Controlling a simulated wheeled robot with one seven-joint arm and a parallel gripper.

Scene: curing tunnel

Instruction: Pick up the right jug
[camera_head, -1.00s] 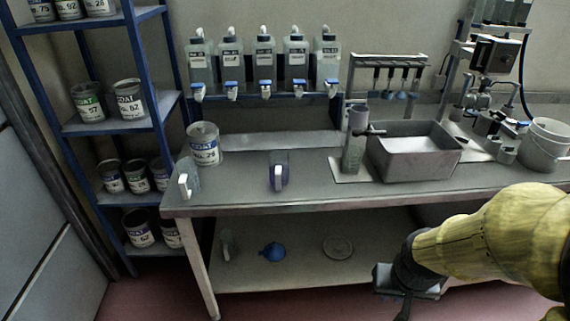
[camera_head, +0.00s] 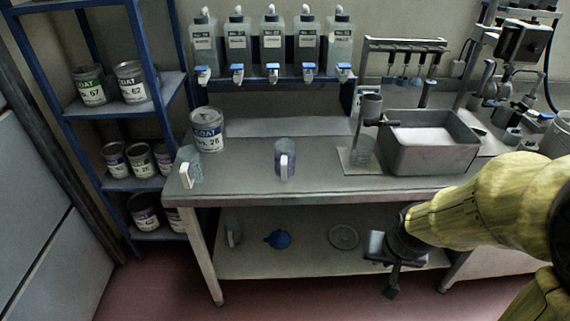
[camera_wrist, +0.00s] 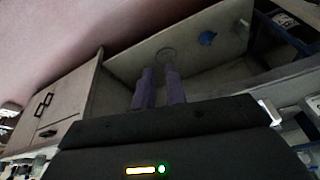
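The right jug (camera_head: 285,158) is clear with a pale handle facing me, and stands upright on the bench near its front middle. A similar left jug (camera_head: 191,166) stands near the bench's left end. My gripper (camera_head: 386,268) is low, in front of the bench's lower shelf, to the right of and below the right jug, well apart from it. In the wrist view its two fingers (camera_wrist: 158,86) show a gap between them with nothing held. The wrist view looks toward the lower shelf, and I cannot make out the right jug there.
The bench (camera_head: 245,185) also bears a paint can (camera_head: 207,131), a clear vessel (camera_head: 362,152) by a stand, and a grey basin (camera_head: 428,155). Dispenser bottles (camera_head: 271,40) hang behind. A blue rack (camera_head: 150,65) stands left. The bench top around the right jug is clear.

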